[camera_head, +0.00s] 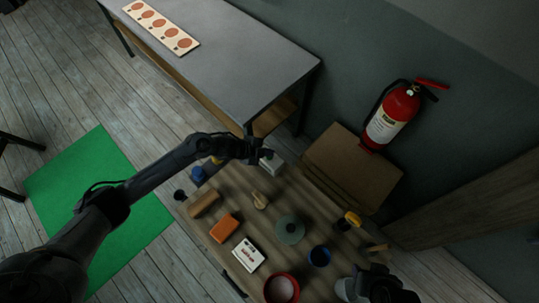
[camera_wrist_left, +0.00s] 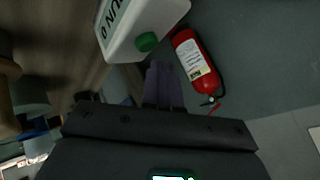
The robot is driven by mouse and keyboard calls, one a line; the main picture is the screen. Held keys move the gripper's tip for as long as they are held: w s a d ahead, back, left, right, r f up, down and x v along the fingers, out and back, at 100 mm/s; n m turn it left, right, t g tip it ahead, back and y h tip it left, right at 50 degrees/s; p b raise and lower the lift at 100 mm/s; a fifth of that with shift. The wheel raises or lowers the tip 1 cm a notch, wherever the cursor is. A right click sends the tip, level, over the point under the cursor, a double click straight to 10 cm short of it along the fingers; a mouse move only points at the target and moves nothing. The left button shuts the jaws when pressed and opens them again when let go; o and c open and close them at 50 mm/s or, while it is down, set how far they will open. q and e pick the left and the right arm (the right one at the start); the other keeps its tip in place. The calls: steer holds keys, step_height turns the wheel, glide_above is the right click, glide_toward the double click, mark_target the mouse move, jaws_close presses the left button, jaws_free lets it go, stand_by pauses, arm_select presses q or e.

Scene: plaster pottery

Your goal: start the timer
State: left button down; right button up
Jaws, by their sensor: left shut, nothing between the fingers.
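The timer is a white box (camera_head: 272,163) at the far end of the wooden table. The left wrist view shows its white body (camera_wrist_left: 140,18) with dark lettering that reads like "RUN 0" and a round green button (camera_wrist_left: 147,42). My left gripper (camera_head: 256,150) is shut and empty, right beside the timer. In the left wrist view its closed fingertips (camera_wrist_left: 162,68) are just below the green button, with a small gap in the picture. The head view partly hides the timer behind the gripper. A dark part that looks like my right gripper (camera_head: 385,288) is at the bottom right edge; its jaws are unclear.
The wooden table (camera_head: 235,185) holds an orange block (camera_head: 224,228), a white labelled box (camera_head: 248,255), a grey-green round lid (camera_head: 290,229), a blue cup (camera_head: 319,256) and a red bowl (camera_head: 282,289). A cardboard box (camera_head: 352,168) and a red fire extinguisher (camera_head: 393,115) stand behind.

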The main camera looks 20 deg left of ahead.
mark_target(267, 159)
arm_select(q)
steer(key=shift+r+p, duration=2.15)
steer(key=shift+r, duration=0.35)
steer(key=shift+s+f, duration=0.1)
